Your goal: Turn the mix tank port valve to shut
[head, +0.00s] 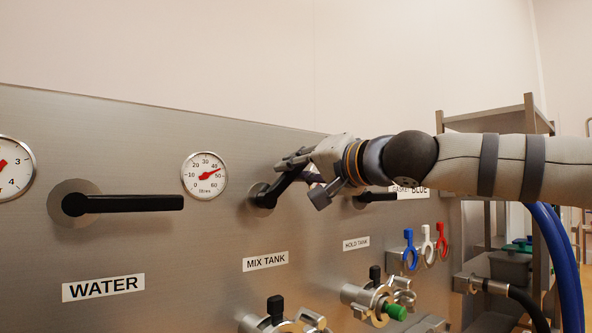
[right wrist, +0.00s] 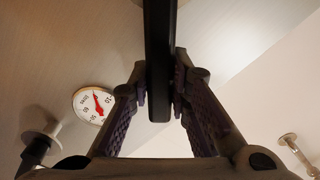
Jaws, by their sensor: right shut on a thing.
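The mix tank port valve has a black lever handle (head: 273,193) above the MIX TANK label (head: 265,261) on the steel panel. The lever slants up and to the right from its round hub. My right gripper (head: 302,163) is shut on the lever's outer part. In the right wrist view the black handle (right wrist: 159,55) runs between the two fingers of my right gripper (right wrist: 160,95), with a pad on each side. The gripper hides the lever's end in the head view. My left gripper is not in view.
The WATER lever (head: 130,203) lies level at left. A dial gauge (head: 204,175) sits between it and the mix tank valve. The HOLD TANK lever (head: 378,197) is close behind my right gripper. Port fittings (head: 375,300) stick out below. A rack (head: 490,120) and blue hoses (head: 565,265) stand at right.

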